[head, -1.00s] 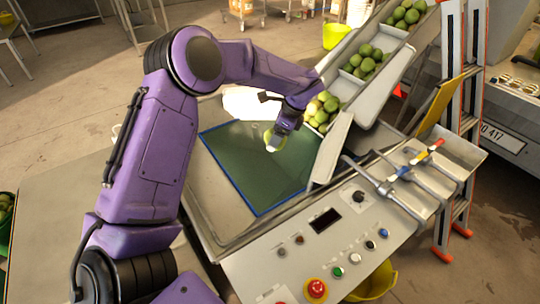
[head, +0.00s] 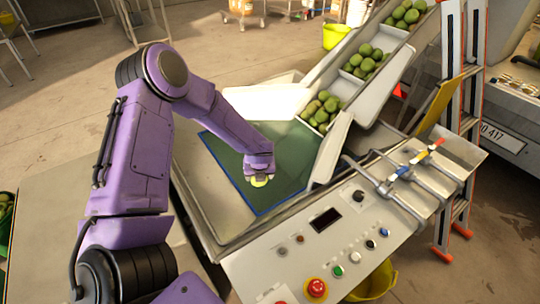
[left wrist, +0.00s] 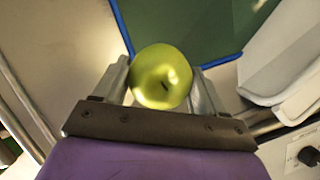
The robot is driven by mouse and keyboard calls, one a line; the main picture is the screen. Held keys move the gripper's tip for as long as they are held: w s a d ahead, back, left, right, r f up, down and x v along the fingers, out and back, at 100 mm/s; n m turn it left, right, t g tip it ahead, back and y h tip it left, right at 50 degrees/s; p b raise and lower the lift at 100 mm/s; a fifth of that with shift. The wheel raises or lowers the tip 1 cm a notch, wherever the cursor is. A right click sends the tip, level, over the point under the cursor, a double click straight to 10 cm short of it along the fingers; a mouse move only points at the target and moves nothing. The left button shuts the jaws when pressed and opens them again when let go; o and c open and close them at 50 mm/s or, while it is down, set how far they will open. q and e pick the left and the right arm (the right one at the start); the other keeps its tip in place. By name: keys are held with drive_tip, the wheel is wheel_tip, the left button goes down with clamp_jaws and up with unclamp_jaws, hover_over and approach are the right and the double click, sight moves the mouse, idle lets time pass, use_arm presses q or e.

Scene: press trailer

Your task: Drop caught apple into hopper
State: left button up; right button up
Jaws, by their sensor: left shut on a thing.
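My left gripper (head: 259,177) is shut on a yellow-green apple (head: 260,181). In the head view the gripper and apple are over the near part of the hopper, whose dark green, blue-edged panel (head: 281,160) lies inside a metal tray (head: 206,172). The height above the panel is hard to tell. My right gripper is not in view.
A sloping conveyor (head: 342,88) with several green apples (head: 366,60) in its sections rises at the right. A control panel (head: 325,252) with buttons and a red stop knob (head: 316,289) is in front. A ladder (head: 447,150) stands at the right.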

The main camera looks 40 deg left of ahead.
use_arm(q)
wheel_tip(320, 180, down, 2)
drive_tip(key=shift+w+b, duration=0.1)
drive_tip(key=shift+b, duration=0.3)
drive_tip(key=shift+r, duration=0.1)
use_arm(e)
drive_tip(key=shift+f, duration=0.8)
use_arm(q)
drive_tip(key=o, duration=1.2)
drive_tip(key=v, duration=1)
drive_tip(key=shift+r, duration=0.25)
drive_tip(key=shift+d, duration=0.1)
